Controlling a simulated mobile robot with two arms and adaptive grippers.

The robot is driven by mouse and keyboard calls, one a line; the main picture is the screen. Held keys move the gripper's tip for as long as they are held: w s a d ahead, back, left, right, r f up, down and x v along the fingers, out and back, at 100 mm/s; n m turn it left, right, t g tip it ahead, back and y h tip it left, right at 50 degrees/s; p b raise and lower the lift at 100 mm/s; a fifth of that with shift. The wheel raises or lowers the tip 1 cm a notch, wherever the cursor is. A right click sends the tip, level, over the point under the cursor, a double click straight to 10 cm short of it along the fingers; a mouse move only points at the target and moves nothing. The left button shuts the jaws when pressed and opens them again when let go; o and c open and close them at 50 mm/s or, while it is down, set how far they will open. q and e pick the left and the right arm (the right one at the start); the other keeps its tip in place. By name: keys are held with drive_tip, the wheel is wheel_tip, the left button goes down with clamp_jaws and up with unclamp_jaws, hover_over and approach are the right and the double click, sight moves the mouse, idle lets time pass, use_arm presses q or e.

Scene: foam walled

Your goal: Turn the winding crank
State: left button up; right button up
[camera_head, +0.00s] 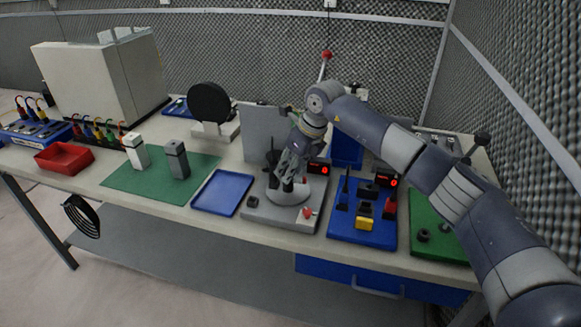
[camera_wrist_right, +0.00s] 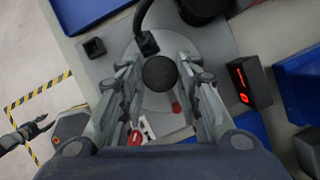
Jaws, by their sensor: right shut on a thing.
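The winding unit has a grey base (camera_head: 256,214) near the front edge of the table, with a pale round disc (camera_head: 288,198) on it. In the right wrist view, a round black knob (camera_wrist_right: 160,73) stands over the disc (camera_wrist_right: 183,119). My right gripper (camera_head: 287,180) reaches down to it from above, and in the wrist view its fingers (camera_wrist_right: 160,85) lie on both sides of the knob, shut on it. The fingers partly hide the crank, so its arm cannot be made out clearly.
A red-digit display (camera_head: 318,168) stands beside the unit, and a red button (camera_head: 307,212) sits at its front corner. A blue tray (camera_head: 222,192) lies to the left. A blue panel with blocks (camera_head: 362,237) stands close on the right, under my right arm.

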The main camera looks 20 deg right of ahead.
drive_tip(key=o, duration=1)
drive_tip(key=shift+o, duration=0.2)
drive_tip(key=shift+r, duration=0.1)
drive_tip(key=v, duration=1.2)
